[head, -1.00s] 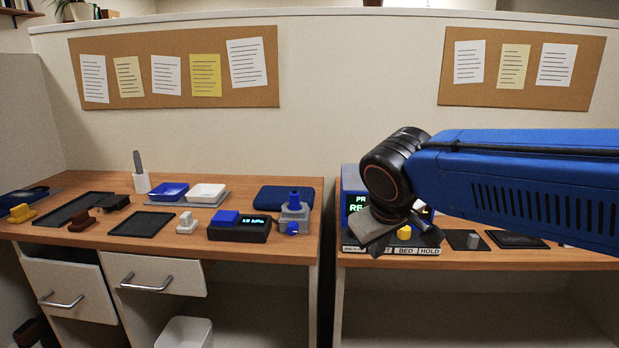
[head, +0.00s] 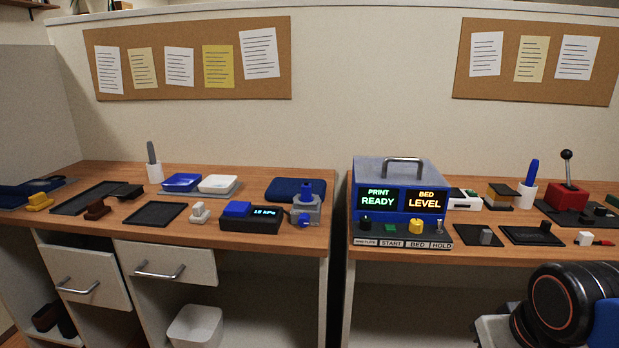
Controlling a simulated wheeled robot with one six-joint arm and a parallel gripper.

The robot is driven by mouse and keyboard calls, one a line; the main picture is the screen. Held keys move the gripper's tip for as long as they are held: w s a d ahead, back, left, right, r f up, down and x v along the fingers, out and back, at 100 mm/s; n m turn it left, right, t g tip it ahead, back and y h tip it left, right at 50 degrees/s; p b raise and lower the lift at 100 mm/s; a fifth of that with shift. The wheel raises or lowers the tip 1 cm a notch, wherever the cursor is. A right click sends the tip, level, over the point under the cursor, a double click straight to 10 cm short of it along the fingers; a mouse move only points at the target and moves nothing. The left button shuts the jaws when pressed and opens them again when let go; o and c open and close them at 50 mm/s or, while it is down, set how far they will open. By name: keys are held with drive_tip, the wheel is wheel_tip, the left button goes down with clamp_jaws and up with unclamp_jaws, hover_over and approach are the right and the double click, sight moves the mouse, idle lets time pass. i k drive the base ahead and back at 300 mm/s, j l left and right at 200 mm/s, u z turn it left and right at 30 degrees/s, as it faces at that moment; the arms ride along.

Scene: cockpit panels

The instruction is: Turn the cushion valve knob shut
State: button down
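A grey valve block (head: 313,210) stands at the right end of the left desk. It has a blue upright part (head: 305,191) on top and a blue knob (head: 304,221) low on its front. A dark blue cushion (head: 283,186) lies just behind it. A black box with a blue top (head: 249,222) stands left of the valve and its display reads what looks like 15 kPa. My gripper (head: 492,331) is at the bottom right, well away from the valve. Only a grey part of it shows beside my black wrist; its fingers are out of frame.
A blue console (head: 370,229) with PRINT READY and BED LEVEL screens stands on the right desk, across a narrow gap. A white bin (head: 194,326) sits below the left desk. Trays (head: 155,219) and small blocks lie left of the valve. The space before the valve is clear.

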sight(304, 219)
drive_tip(key=i+j, duration=0.15)
drive_tip(key=j, duration=0.25)
drive_tip(key=i+j, duration=0.15)
drive_tip(key=j, duration=0.3)
drive_tip(key=i+j+z, duration=0.1)
drive_tip(key=j, duration=0.3)
drive_tip(key=i+j, duration=0.15)
drive_tip(key=j, duration=0.3)
drive_tip(key=i+j, duration=0.15)
drive_tip(key=j, duration=0.3)
